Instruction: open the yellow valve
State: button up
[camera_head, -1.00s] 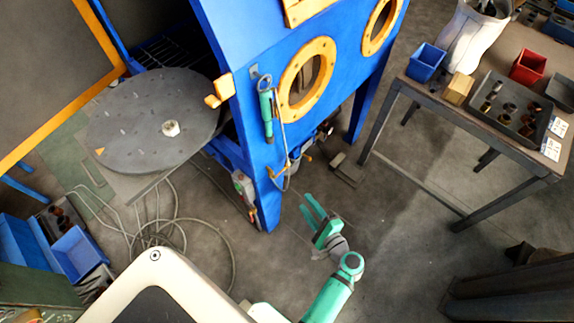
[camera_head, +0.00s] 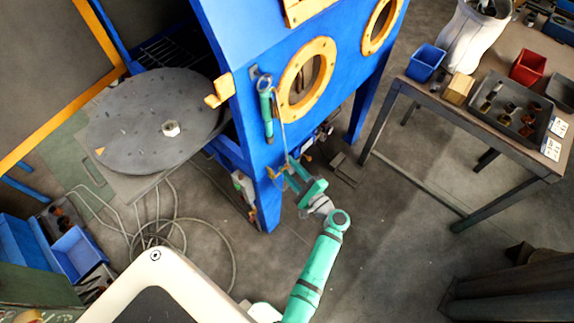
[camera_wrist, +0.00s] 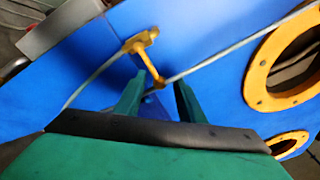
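The yellow valve (camera_wrist: 140,44) is on the blue cabinet's front and shows clearly in the wrist view, just beyond my fingertips. It has a yellow body at the upper left and a yellow handle running down to the right. In the head view the valve (camera_head: 274,174) is small, low on the cabinet's corner post. My gripper (camera_wrist: 158,88) is open, with its two green fingers apart and the lower end of the handle seen between them. In the head view my gripper (camera_head: 292,176) is beside the valve; whether it touches it I cannot tell.
The blue cabinet (camera_head: 230,40) has round yellow-rimmed ports. A green tool (camera_head: 268,112) hangs on it above the valve, with a hose. A round grey turntable (camera_head: 150,140) stands left. A workbench (camera_head: 440,105) with bins is at the right.

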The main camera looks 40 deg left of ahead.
jog(key=shift+w+a, duration=0.2)
jog(key=shift+a, duration=0.45)
grip_shut()
jog(key=shift+a, duration=0.1)
jog(key=shift+r, duration=0.1)
